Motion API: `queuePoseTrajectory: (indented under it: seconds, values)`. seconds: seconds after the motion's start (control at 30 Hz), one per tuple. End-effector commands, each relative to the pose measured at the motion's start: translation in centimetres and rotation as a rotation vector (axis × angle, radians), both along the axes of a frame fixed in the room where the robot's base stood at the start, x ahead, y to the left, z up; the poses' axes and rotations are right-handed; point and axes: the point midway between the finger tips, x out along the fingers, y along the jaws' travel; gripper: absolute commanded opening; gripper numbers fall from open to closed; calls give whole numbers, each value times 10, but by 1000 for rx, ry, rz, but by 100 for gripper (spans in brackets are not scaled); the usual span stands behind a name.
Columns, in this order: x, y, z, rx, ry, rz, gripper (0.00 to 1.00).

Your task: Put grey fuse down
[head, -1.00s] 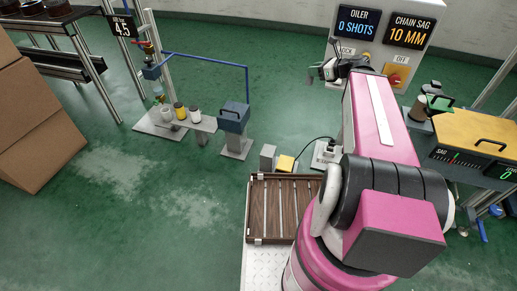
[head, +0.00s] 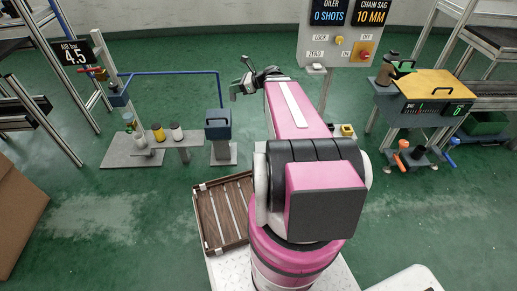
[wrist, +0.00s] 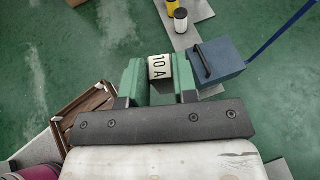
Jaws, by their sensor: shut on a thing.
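My gripper (wrist: 160,84) has its green fingers closed on the sides of a pale fuse (wrist: 159,68) marked "10 A" in the wrist view. Its face looks cream-white to light grey, and its lower part is hidden between the fingers. In the head view my gripper (head: 247,86) is raised over the floor, left of the oiler panel, and the fuse is too small to make out there.
A blue box with a handle (head: 218,124) stands on a post beside a grey bench (head: 135,158) with white and yellow cups. A brown slatted tray (head: 207,224) lies by my arm's base. The oiler and chain-sag panel (head: 328,45) stands behind. A yellow-topped sag gauge (head: 440,83) is at right.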

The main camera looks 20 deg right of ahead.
Motion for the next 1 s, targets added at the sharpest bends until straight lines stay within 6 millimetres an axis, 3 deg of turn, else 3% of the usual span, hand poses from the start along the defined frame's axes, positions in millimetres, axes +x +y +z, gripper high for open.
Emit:
queuePoseTrajectory:
  seconds: [0.03,0.27,0.6,0.8,1.0]
  values:
    - [7,-9,-22,2,5,13,3]
    - [11,-38,-108,3,4,86,3]
    - [-8,-75,-245,2,4,193,3]
    - [-25,-85,-299,2,2,234,3]
    - [-31,-90,-321,0,0,249,3]
